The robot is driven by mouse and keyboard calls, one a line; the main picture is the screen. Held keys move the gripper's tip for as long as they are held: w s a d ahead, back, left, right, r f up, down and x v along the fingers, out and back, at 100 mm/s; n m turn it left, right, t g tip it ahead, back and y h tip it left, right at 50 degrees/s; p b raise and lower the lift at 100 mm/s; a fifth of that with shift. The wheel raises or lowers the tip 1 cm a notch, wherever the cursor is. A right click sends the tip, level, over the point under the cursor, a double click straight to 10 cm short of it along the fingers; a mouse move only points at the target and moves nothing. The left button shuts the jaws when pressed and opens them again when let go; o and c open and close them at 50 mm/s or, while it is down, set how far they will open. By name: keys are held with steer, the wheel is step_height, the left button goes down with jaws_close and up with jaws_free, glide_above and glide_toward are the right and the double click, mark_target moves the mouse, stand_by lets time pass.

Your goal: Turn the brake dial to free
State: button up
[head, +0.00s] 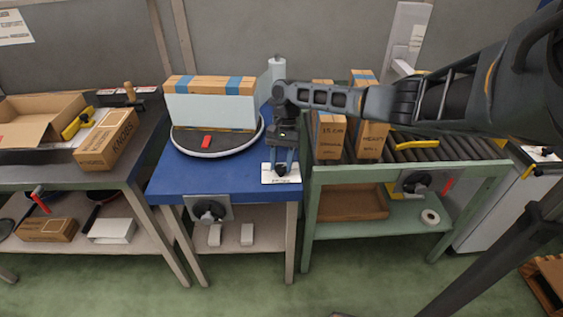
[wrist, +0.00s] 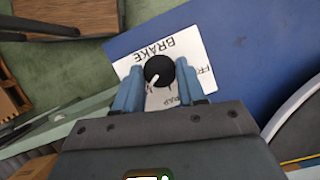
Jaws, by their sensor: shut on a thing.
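The brake dial (wrist: 159,70) is a round black knob with a white pointer, on a white label plate (wrist: 132,67) marked BRAKE. In the wrist view the pointer aims down and left in the picture. Part of a word starting FR shows at the plate's right side, and part of another word shows below the knob. In the head view the plate (head: 268,178) lies at the right front of the blue table (head: 180,186). My gripper (wrist: 160,78) is over the dial with its blue fingers on either side of the knob, shut on it. The fingers hide part of the plate.
A round turntable (head: 190,151) with boxes and a pale panel stands left of my gripper. The green roller conveyor (head: 435,150) with cartons (head: 328,140) is close on the right. Black knobs (head: 208,211) sit on the table fronts. The blue table's front left is clear.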

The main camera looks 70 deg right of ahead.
steer(key=n, duration=0.2)
steer(key=n+g, duration=0.2)
steer(key=n, duration=0.1)
steer(key=shift+w+n+h, duration=0.25)
steer(key=shift+n+h, duration=0.05)
steer(key=shift+h, duration=0.1)
steer(key=n, duration=0.2)
steer(key=n+g+h, duration=0.1)
steer(key=n, duration=0.1)
steer(key=n+h, duration=0.1)
steer(key=n, duration=0.1)
steer(key=shift+w+a+g+p, duration=0.1)
steer(key=shift+a+g+p, duration=0.15)
steer(key=shift+g+p, duration=0.15)
steer(key=n, duration=0.2)
steer(key=n+h+p, duration=0.1)
steer(key=n, duration=0.1)
steer(key=n+h+p, duration=0.1)
steer(key=n, duration=0.1)
steer(key=shift+a+r+n, duration=0.1)
steer(key=shift+a+n, duration=0.15)
steer(key=shift+n, duration=0.15)
steer(key=n+h+p, duration=0.1)
steer(key=n, duration=0.1)
steer(key=n+h+p, duration=0.1)
steer(key=n, duration=0.2)
steer(key=shift+a+t, duration=0.15)
steer(key=shift+t, duration=0.25)
steer(key=o, duration=1)
steer(key=shift+o, duration=0.2)
